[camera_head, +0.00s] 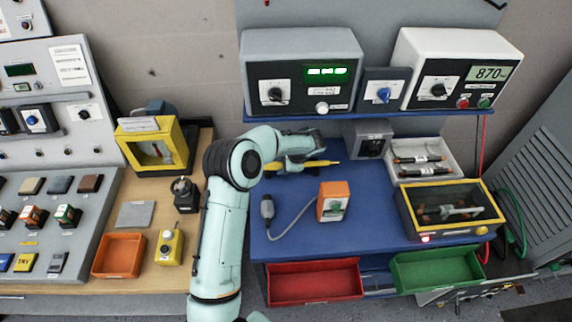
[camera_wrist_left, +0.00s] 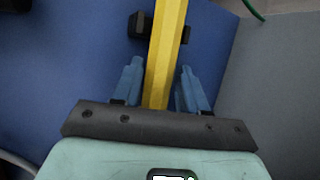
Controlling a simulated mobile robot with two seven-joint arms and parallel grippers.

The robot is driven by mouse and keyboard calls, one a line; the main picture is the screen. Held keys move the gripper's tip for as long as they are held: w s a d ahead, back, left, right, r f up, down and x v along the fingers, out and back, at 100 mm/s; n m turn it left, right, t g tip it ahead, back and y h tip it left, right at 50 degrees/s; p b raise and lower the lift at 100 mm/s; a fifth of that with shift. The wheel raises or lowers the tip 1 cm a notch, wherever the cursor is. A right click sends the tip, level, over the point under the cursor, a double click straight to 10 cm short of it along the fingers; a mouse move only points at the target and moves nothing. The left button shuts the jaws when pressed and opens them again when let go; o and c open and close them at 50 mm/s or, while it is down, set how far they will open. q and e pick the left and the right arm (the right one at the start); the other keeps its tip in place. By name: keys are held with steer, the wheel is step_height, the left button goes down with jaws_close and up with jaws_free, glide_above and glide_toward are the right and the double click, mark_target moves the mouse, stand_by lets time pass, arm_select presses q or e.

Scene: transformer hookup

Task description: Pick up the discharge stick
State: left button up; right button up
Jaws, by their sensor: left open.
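The discharge stick is a yellow rod (camera_head: 325,163) lying along the back part of the blue bench top, partly hidden by my left gripper in the head view. My left gripper (camera_head: 308,152) is over it. In the left wrist view, the yellow stick (camera_wrist_left: 165,45) runs up between the two blue fingers of the open gripper (camera_wrist_left: 160,88). Small gaps show between the stick and the fingers. A black block (camera_wrist_left: 140,25) is beside the stick beyond the fingertips. My right gripper is not in view.
An orange box (camera_head: 333,201) with a grey cable stands on the blue bench (camera_head: 375,220). A white tray of leads (camera_head: 420,160) and a yellow-rimmed case (camera_head: 452,208) are to the right. A shelf with instruments (camera_head: 303,78) overhangs the back. Red and green bins (camera_head: 314,282) are at the front.

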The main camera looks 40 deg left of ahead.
arm_select(q)
steer(key=shift+c, duration=0.5)
steer(key=shift+s+r, duration=0.1)
steer(key=c, duration=0.6)
